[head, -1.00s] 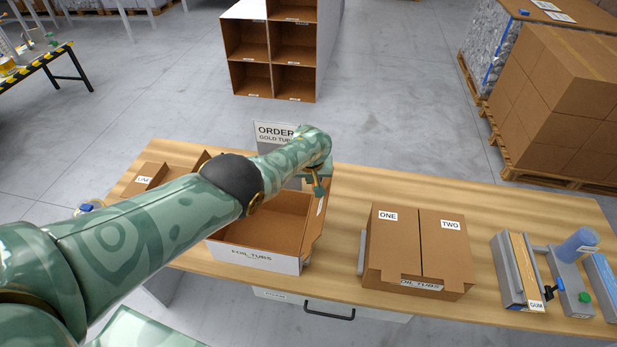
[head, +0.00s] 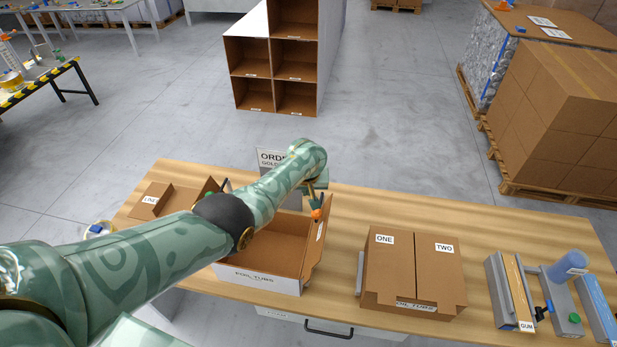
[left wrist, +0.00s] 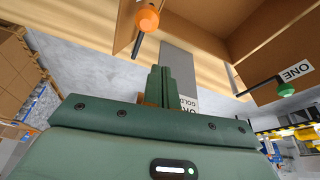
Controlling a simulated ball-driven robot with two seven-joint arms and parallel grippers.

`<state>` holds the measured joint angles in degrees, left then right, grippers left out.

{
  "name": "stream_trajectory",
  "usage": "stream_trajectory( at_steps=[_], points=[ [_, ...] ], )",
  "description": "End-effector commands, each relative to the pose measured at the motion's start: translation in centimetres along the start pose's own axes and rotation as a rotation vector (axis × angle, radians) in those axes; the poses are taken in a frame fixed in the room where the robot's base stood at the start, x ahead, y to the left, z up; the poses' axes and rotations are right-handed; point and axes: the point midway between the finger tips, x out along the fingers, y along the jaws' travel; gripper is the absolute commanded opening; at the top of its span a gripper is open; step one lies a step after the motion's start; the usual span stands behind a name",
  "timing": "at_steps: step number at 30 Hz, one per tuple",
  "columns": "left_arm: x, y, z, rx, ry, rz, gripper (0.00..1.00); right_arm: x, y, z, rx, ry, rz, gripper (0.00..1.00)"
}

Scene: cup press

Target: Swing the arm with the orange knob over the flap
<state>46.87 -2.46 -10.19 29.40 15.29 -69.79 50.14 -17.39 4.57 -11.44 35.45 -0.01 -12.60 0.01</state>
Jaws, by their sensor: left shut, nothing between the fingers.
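The orange knob (head: 317,214) shows just below my left gripper (head: 312,196), by the upright right-hand flap (head: 319,243) of the open foil tubs box (head: 258,280). In the left wrist view the orange knob (left wrist: 147,19) sits on a thin dark arm (left wrist: 137,45), beside a brown cardboard flap (left wrist: 124,24). My left gripper (left wrist: 158,82) is shut and empty there, with its fingertips a little apart from the knob in the picture. I cannot tell whether they touch anything. My right gripper is not in view.
A closed box (head: 410,275) with labels ONE and TWO stands to the right. An order sign (head: 270,158) stands behind the open box.

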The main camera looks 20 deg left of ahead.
Motion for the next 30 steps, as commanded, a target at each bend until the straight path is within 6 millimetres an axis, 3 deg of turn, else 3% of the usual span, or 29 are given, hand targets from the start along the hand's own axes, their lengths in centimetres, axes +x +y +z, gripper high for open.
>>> stream_trajectory(
  at_steps=[3, 6, 10, 26, 30],
  points=[
    [-0.9, -0.2, -0.1, -0.005, 0.005, -0.003, 0.0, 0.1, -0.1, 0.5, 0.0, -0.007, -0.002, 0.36],
    [-2.5, 0.3, -0.5, -0.003, 0.005, -0.002, 0.0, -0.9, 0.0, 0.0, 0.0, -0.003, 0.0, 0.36],
    [-3.2, 0.4, -0.5, -0.004, 0.004, -0.004, 0.0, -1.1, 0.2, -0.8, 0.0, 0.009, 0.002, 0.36],
    [-3.2, 0.5, -0.5, -0.003, 0.005, -0.005, 0.0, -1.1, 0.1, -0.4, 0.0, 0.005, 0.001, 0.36],
    [-2.7, -0.3, 0.5, 0.035, 0.017, -0.012, 0.0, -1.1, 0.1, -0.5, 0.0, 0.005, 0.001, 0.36]
  ],
)
